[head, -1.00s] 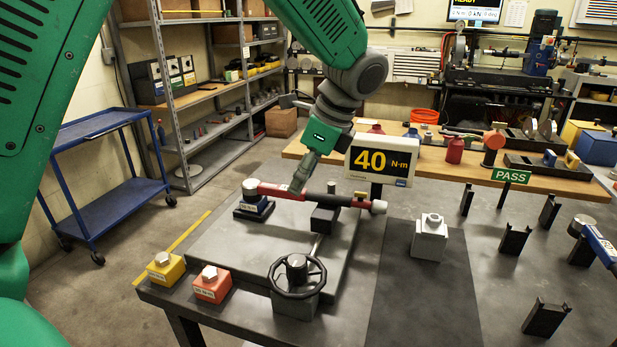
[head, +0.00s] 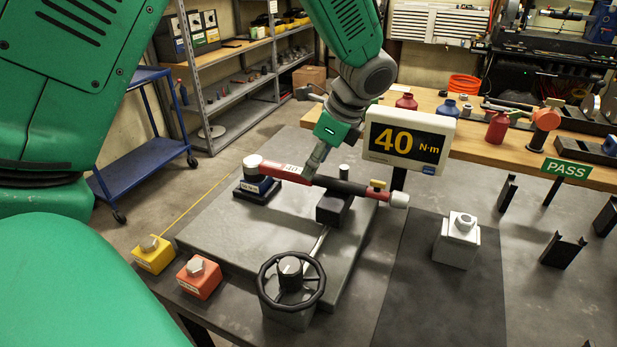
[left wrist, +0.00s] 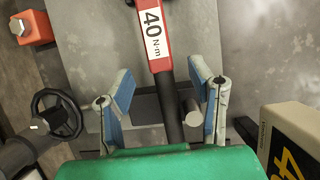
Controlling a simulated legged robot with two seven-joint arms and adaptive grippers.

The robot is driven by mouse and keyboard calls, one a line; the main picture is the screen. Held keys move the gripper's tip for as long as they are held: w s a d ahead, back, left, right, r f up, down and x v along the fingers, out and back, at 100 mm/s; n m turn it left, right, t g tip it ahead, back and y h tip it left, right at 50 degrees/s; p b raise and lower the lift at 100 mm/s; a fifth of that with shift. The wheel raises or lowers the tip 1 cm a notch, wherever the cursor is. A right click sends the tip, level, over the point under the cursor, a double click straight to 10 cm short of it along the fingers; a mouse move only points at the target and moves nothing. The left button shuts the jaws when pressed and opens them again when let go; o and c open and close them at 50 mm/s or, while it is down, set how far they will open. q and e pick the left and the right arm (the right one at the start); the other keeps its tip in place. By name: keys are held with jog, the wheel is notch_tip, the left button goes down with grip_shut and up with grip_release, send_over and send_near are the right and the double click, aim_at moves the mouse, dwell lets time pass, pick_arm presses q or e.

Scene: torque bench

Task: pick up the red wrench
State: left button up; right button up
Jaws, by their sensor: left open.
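The red wrench (head: 289,172) has a red body, a black shaft and a red-and-white end. It lies across a dark block with a blue band (head: 259,190) and a black rest (head: 333,208) on the grey plate. My left gripper (head: 313,166) is over the middle of the wrench, its fingertips partly hidden. In the left wrist view, the wrench (left wrist: 154,60), labelled 40 N·m, runs between the two spread fingers of the left gripper (left wrist: 160,82). Clear gaps show on both sides. My right gripper is not in view.
A black handwheel (head: 290,278) stands in front of the wrench. A yellow block (head: 154,257) and a red block (head: 199,281) sit at front left. A 40 N·m display (head: 408,138) stands just right of my left gripper. A light grey block (head: 456,243) is farther right.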

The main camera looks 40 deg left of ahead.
aim_at(300, 170)
pick_arm(q)
jog(key=a+f, duration=0.1)
jog(key=a, duration=0.1)
jog(key=a+f, duration=0.1)
jog(key=f, duration=0.1)
jog(key=s+a+f, duration=0.1)
jog(key=a, duration=0.1)
jog(key=shift+s+a+f, duration=0.1)
jog(key=shift+a+f, duration=0.15)
jog(key=shift+a, duration=0.1)
jog(key=d, duration=0.3)
jog(key=shift+d, duration=0.45)
jog(key=shift+c, duration=1.2)
jog(key=shift+a, duration=0.25)
jog(key=c, duration=0.6)
jog(key=shift+s+a+f, duration=0.1)
jog(key=shift+a+f, duration=0.1)
jog(key=shift+a, duration=0.35)
jog(key=shift+a+f, duration=0.15)
jog(key=shift+a, duration=0.4)
grip_shut()
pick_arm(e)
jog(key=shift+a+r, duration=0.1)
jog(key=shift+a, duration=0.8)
pick_arm(q)
jog(key=shift+d, duration=0.15)
